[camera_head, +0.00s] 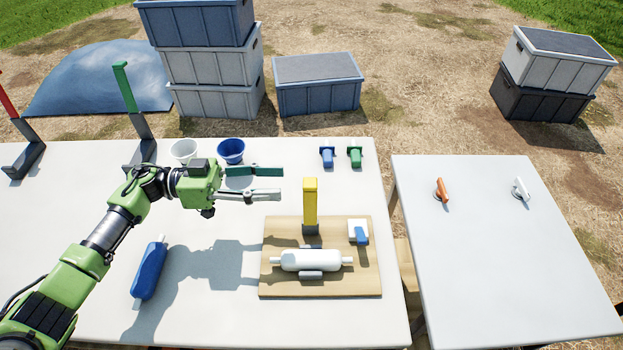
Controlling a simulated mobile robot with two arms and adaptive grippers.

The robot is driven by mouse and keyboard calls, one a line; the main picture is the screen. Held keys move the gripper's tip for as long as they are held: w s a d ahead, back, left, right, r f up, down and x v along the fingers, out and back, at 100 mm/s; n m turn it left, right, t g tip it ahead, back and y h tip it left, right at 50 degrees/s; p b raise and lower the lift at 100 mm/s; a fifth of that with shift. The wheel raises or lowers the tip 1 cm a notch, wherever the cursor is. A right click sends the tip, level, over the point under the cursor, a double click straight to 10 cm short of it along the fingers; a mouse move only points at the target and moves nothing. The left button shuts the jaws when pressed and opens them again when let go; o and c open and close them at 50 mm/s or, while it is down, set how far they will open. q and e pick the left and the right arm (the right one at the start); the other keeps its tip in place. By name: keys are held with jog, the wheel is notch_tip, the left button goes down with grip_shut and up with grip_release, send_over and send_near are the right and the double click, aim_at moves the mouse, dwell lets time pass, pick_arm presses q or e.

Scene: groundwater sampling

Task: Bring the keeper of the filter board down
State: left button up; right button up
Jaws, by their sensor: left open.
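The wooden filter board (370,284) lies on the white table. Its yellow keeper (310,200) stands upright from a dark grey base at the board's back edge. A white filter cartridge (310,260) lies across a grey cradle near the board's front. A small white block with a blue part (359,233) sits at the board's right. My left gripper (282,183) is open and empty, its fingers pointing right, to the left of the keeper's upper part and apart from it. My right gripper is not in view.
A blue cartridge (149,270) lies left of the board. Two cups, white (184,150) and blue (231,151), stand behind my arm. Green (125,88) and red (7,95) levers stand upright at left. Blue (327,155) and green (355,155) fittings stand at the back. A second table (490,270) is at right.

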aim_at(312, 182)
pick_arm(q)
jog(key=d, duration=0.8)
jog(key=shift+w+d, duration=0.1)
jog(key=shift+d, duration=0.3)
grip_shut()
